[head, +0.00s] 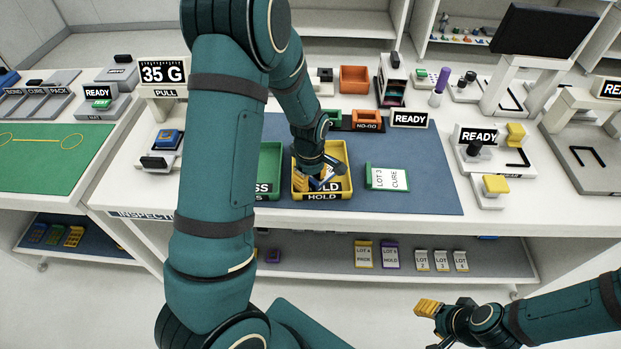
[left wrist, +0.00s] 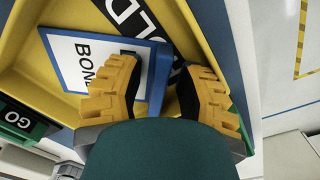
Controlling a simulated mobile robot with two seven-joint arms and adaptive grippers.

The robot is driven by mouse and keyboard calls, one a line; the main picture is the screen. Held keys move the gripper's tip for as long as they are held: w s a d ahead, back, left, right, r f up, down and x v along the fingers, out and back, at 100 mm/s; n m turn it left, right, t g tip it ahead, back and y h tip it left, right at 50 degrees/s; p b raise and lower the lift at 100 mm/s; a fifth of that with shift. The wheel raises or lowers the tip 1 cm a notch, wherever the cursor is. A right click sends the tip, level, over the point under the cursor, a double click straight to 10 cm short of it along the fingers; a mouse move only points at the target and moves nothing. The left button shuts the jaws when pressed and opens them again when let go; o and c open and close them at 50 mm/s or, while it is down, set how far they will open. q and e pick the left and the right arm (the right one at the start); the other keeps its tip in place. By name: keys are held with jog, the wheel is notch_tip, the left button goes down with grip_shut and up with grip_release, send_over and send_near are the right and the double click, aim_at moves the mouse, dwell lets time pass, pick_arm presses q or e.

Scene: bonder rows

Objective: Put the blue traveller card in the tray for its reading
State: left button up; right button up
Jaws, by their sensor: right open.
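The blue traveller card (left wrist: 78,60), white-faced with a blue border and letters starting "BON", lies in the yellow HOLD tray (head: 344,160), partly hidden by my gripper. The tray's yellow wall also shows in the left wrist view (left wrist: 208,22). My left gripper (left wrist: 155,92) is down at the tray, its fingers apart, one over the card's face and one beyond its blue edge. A green tray (head: 269,165), its label ending "SS", stands left of it, partly behind my arm. The pull display (head: 163,73) reads 35 G. My right gripper (head: 428,309) is open and empty, away from the bench.
A green-edged LOT 3 CURE card (head: 387,178) stands right of the HOLD tray on the blue mat (head: 435,185). An orange NO-GO bin (head: 366,119) is behind. READY stations (head: 478,136) stand at right. More cards sit on the lower shelf (head: 320,250).

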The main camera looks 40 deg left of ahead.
pick_arm(q)
jog(key=shift+r, duration=0.55)
notch_tip(320, 180, up, 11)
jog(key=p, duration=0.2)
jog(key=shift+s+r+p, duration=0.15)
jog(key=shift+p, duration=0.15)
jog(key=shift+s, duration=0.1)
